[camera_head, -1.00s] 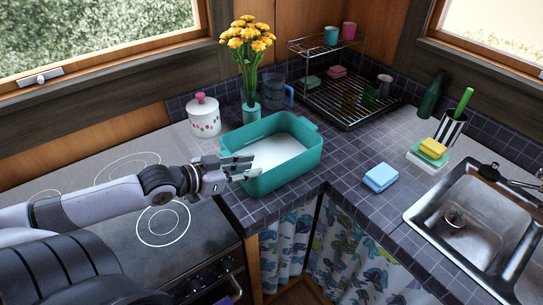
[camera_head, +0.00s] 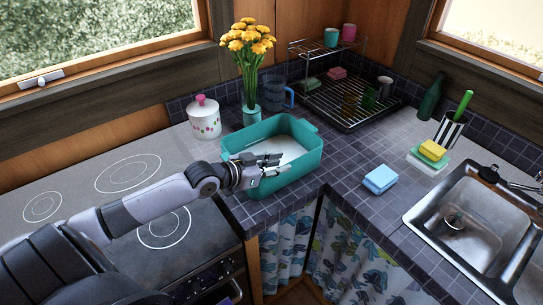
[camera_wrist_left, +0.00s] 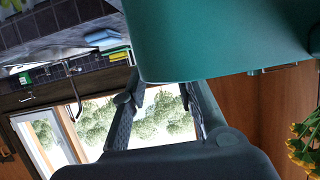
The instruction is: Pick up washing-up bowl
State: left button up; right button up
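The washing-up bowl (camera_head: 298,165) is a teal rectangular tub with a pale inside. It stands upright on the dark tiled corner counter in the head view. My left gripper (camera_head: 280,162) reaches in from the left and overlaps the bowl's near left side, with its fingers apart. In the left wrist view, the teal bowl (camera_wrist_left: 225,40) fills the top, close to the spread fingers of my left gripper (camera_wrist_left: 164,100). Nothing shows clamped between them. I cannot tell whether the fingers touch the bowl. My right gripper is not in view.
A dish rack (camera_head: 347,103) stands at the back. A blue sponge (camera_head: 380,179) and a sink (camera_head: 480,225) are at right. The hob (camera_head: 120,190) is at left.

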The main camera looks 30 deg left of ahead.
pick_arm(q)
jog(key=p+x, duration=0.1)
jog(key=x, duration=0.3)
jog(key=shift+w+d, duration=0.15)
jog(key=shift+c, duration=0.2)
jog(key=shift+c, duration=0.6)
grip_shut()
jog(key=shift+r, duration=0.1)
